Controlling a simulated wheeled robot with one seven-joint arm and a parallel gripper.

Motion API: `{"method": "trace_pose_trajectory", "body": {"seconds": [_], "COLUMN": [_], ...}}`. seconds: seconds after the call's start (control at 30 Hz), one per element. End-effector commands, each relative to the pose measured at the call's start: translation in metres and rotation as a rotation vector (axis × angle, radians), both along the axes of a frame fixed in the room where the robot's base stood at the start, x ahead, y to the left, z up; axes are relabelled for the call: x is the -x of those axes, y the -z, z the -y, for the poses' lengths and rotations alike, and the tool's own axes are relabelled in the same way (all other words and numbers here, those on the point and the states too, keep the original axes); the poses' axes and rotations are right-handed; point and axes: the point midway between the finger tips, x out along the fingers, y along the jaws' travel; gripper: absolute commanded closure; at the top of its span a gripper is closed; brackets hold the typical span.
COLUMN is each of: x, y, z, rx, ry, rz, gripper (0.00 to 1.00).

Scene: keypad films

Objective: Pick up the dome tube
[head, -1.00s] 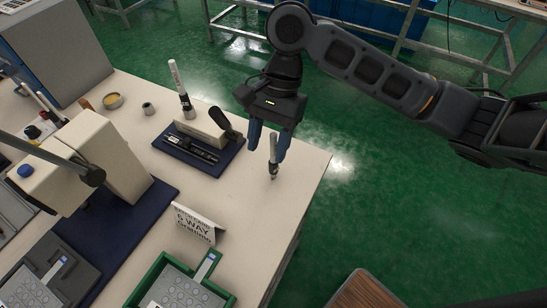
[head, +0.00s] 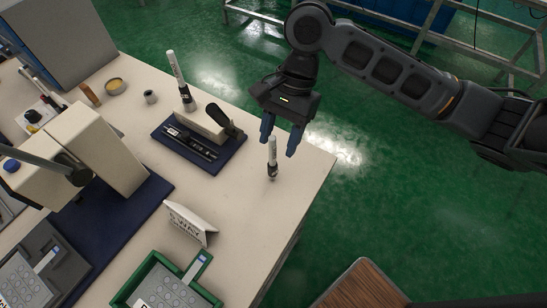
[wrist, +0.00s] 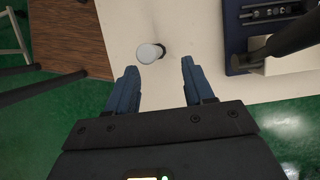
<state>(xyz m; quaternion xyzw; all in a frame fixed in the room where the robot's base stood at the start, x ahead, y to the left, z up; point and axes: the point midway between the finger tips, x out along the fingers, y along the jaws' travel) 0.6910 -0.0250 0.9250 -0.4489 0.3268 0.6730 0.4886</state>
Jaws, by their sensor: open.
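The dome tube (head: 272,153), a slim white tube with a dark lower part, stands upright on the cream bench near its right corner. In the wrist view its round pale top (wrist: 148,53) shows just beyond the fingertips, left of the middle of the gap. My gripper (head: 279,147) is open and empty, its two blue fingers pointing down close to the tube. In the wrist view the fingers (wrist: 159,67) are spread apart, and I see no contact with the tube.
A dark blue stand (head: 200,150) with a black lever lies left of the gripper. A second white tube (head: 175,68) with a black lower part stands behind it. A folded sign (head: 188,222) and a green tray (head: 203,284) are nearer. The bench around the dome tube is clear.

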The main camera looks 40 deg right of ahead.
Motion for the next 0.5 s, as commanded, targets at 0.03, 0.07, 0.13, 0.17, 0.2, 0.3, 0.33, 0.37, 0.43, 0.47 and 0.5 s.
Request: {"method": "trace_pose_trajectory", "body": {"seconds": [0.03,0.07,0.13,0.17,0.2,0.3,0.33,0.37,0.43,0.47,0.5], "x": [0.001,0.002,0.004,0.005,0.006,0.007,0.007,0.007,0.008,0.008,0.008], "y": [0.004,0.007,0.017,0.021,0.027,0.039,0.041,0.043,0.046,0.046,0.046], "z": [-0.001,-0.002,-0.005,-0.006,-0.008,-0.013,-0.014,-0.015,-0.016,-0.016,-0.016], "rx": [0.0,0.001,0.002,0.002,0.002,0.001,0.001,0.001,0.0,0.0,0.0], "ry": [0.001,0.001,0.0,0.001,0.0,0.0,0.0,0.0,0.0,-0.001,-0.001], "rz": [0.0,-0.001,-0.002,-0.002,-0.002,-0.001,0.0,0.0,0.001,0.001,0.001], "gripper": [0.48,0.48,0.48,0.48,0.48,0.48,0.48,0.48,0.48,0.48,0.48]}}
